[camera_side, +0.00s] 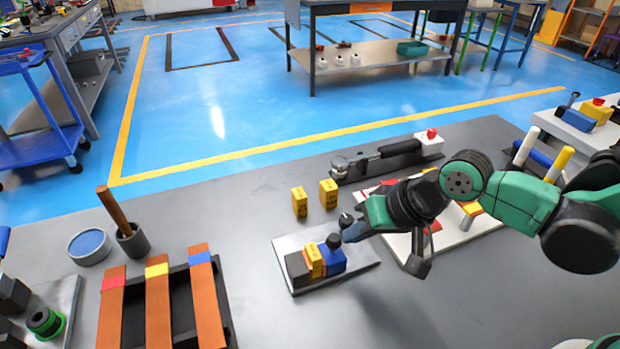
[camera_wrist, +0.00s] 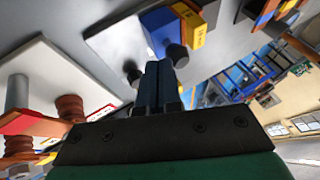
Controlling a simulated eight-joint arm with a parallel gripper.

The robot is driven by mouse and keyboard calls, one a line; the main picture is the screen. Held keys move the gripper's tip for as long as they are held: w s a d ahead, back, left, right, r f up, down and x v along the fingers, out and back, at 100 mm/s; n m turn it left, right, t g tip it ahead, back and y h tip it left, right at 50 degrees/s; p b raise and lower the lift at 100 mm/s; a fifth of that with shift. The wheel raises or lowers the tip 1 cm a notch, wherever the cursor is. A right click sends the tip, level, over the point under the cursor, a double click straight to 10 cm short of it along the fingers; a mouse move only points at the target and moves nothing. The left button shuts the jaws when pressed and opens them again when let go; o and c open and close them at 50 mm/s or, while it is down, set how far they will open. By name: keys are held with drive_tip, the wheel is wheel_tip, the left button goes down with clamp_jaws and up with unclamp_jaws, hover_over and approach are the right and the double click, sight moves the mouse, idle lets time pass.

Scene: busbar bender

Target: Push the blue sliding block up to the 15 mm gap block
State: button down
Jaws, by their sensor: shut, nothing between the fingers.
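The blue sliding block (camera_side: 333,261), with a black knob on top, sits on the light plate (camera_side: 363,268). A yellow gap block (camera_side: 315,262) stands between it and a dark grey block (camera_side: 297,270). Blue and yellow look touching or nearly so; I cannot tell whether a thin slit remains. The label is too small to read. My gripper (camera_side: 350,231) is shut and empty, just behind and right of the blue block. In the wrist view the shut fingers (camera_wrist: 158,84) point toward the blue block (camera_wrist: 160,27) and yellow block (camera_wrist: 190,24), seemingly apart from them.
A second dark knob (camera_side: 346,220) stands at the plate's back edge, close to my fingers. Two loose yellow blocks (camera_side: 299,201) (camera_side: 328,193) stand behind the plate. A lever tool (camera_side: 385,157) lies farther back. A rack of copper bars (camera_side: 158,305) is at front left.

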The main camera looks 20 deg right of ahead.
drive_tip(key=shift+d, duration=0.1)
drive_tip(key=shift+d, duration=0.3)
drive_tip(key=d, duration=0.1)
drive_tip(key=d+r, duration=0.1)
drive_tip(key=s+d, duration=0.1)
drive_tip(key=shift+d+r, duration=0.15)
drive_tip(key=shift+d, duration=0.1)
drive_tip(key=shift+v, duration=4.6)
drive_tip(key=w+d+n+g+y, duration=0.2)
drive_tip(key=w+n, duration=0.2)
drive_tip(key=w, duration=0.1)
drive_tip(key=shift+n, duration=0.3)
drive_tip(key=x, duration=0.9)
drive_tip(key=shift+s+a+f, duration=0.1)
drive_tip(key=shift+s+f, duration=0.05)
drive_tip(key=shift+f, duration=0.1)
drive_tip(key=a, duration=0.2)
drive_tip(key=a+f, duration=0.1)
drive_tip(key=shift+s, duration=0.25)
drive_tip(key=shift+s+a+f, duration=0.1)
drive_tip(key=shift+a+f, duration=0.05)
drive_tip(key=shift+a, duration=0.4)
